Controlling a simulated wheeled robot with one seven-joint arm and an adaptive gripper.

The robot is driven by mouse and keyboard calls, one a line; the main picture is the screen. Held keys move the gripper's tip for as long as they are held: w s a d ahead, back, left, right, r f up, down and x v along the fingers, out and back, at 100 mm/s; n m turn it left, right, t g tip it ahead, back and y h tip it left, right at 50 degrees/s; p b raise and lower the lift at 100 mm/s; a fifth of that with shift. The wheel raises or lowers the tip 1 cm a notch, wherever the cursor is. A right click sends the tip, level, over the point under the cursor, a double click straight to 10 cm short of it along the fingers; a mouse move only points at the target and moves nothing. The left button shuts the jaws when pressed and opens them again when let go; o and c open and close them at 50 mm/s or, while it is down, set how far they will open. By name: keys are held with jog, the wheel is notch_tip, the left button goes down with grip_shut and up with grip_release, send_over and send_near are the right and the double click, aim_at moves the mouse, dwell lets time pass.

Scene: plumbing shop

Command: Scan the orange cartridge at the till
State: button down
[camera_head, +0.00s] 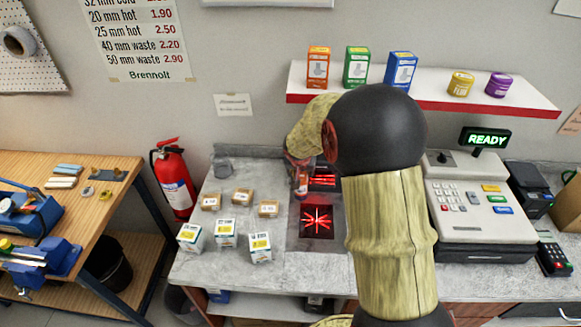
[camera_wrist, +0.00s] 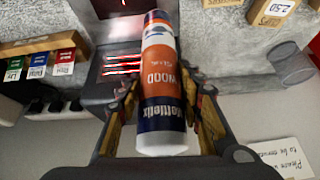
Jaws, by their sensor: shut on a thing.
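The orange cartridge (camera_wrist: 162,85) is a tube with an orange, white and dark blue label reading WOOD. My gripper (camera_wrist: 163,95) is shut on it, one finger on each side. In the head view the cartridge (camera_head: 301,184) hangs below my gripper (camera_head: 299,163), over the scanner's left part. The scanner has a flat window (camera_head: 317,221) with a red star pattern and an upright window (camera_head: 324,180) with red lines, partly hidden by my arm. The till (camera_head: 470,205) stands to the right, and its display (camera_head: 487,139) reads READY.
Several small cartons (camera_head: 226,233) stand on the counter left of the scanner. A card terminal (camera_head: 553,258) is right of the till. A wall shelf (camera_head: 430,85) with boxes and tins hangs above. A fire extinguisher (camera_head: 175,180) stands left of the counter.

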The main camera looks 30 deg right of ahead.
jog(key=s+d+p, duration=0.5)
jog(key=d, duration=0.4)
jog(key=shift+s+f, duration=0.15)
jog(key=shift+s, duration=0.15)
dwell(0.5)
